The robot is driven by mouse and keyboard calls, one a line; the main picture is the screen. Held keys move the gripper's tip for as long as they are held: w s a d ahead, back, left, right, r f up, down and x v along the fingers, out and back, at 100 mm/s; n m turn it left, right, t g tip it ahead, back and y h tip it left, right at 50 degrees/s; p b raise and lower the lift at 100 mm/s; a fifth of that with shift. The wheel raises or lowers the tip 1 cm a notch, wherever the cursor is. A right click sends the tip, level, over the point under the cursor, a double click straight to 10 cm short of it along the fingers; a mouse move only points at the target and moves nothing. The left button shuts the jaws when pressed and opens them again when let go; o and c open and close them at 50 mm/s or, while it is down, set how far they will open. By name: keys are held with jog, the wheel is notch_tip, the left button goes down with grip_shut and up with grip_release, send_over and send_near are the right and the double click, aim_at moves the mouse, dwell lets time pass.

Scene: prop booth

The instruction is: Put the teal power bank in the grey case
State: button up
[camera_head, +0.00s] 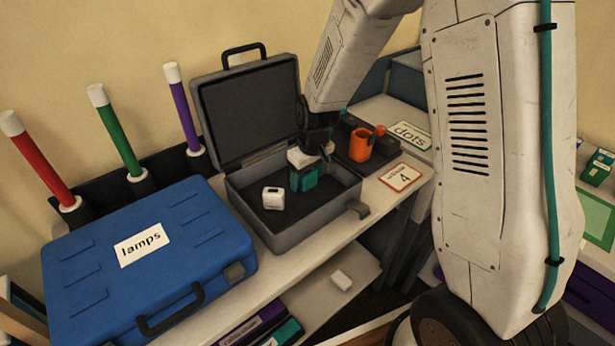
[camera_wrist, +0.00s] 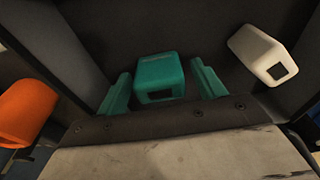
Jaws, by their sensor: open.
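The grey case (camera_head: 283,236) stands open on the shelf with its lid raised at the back. My gripper (camera_head: 304,180) reaches down into the right part of the case. In the wrist view the teal power bank (camera_wrist: 160,70) is inside the case, between my two teal fingers (camera_wrist: 163,88). The fingers stand apart with a gap on each side of it. In the head view the teal of the fingers and of the power bank run together, so I cannot tell them apart. Whether the power bank touches the case floor is unclear.
A white block (camera_head: 273,198) lies in the case, left of my gripper; it also shows in the wrist view (camera_wrist: 262,54). A blue "lamps" case (camera_head: 190,235) stands at left. An orange mug (camera_head: 361,146) stands just right of the case. Three coloured tubes stand behind.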

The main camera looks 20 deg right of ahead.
notch_tip(320, 180, up, 12)
jog(key=s, duration=0.2)
jog(key=s+d+r+m, duration=0.1)
jog(key=s+r, duration=0.3)
jog(key=s, duration=0.5)
jog(key=s+d+r+m, duration=0.1)
jog(key=s+r, duration=0.3)
jog(key=s, duration=0.6)
jog(key=s+d+r+m, duration=0.1)
jog(key=s+r, duration=0.3)
jog(key=s, duration=0.5)
jog(key=shift+s+m, duration=0.25)
jog(key=shift+m, duration=0.05)
